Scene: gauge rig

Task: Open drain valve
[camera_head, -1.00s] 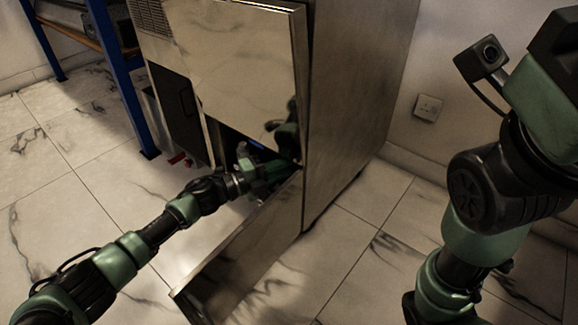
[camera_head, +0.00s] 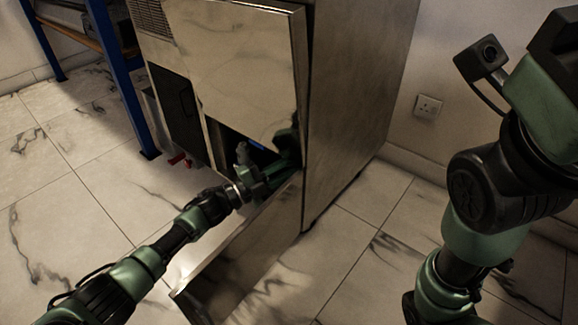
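My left gripper (camera_head: 274,168) reaches into the opening low in the front of a tall metal cabinet (camera_head: 235,75), behind its lowered bottom panel (camera_head: 240,250). Its fingertips are in the dark interior, so I cannot tell whether it is open or shut, or whether it touches anything. A small blue part shows just above the gripper. I cannot make out the drain valve for certain. A small red part (camera_head: 178,159) shows at the cabinet's lower left. My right arm is at the right of the view; its gripper is out of frame.
A blue-legged shelf (camera_head: 122,80) stands left of the cabinet. The lowered panel juts out at an angle below my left forearm. A wall socket (camera_head: 427,106) is on the wall at right. The marble-tiled floor is clear at left and front.

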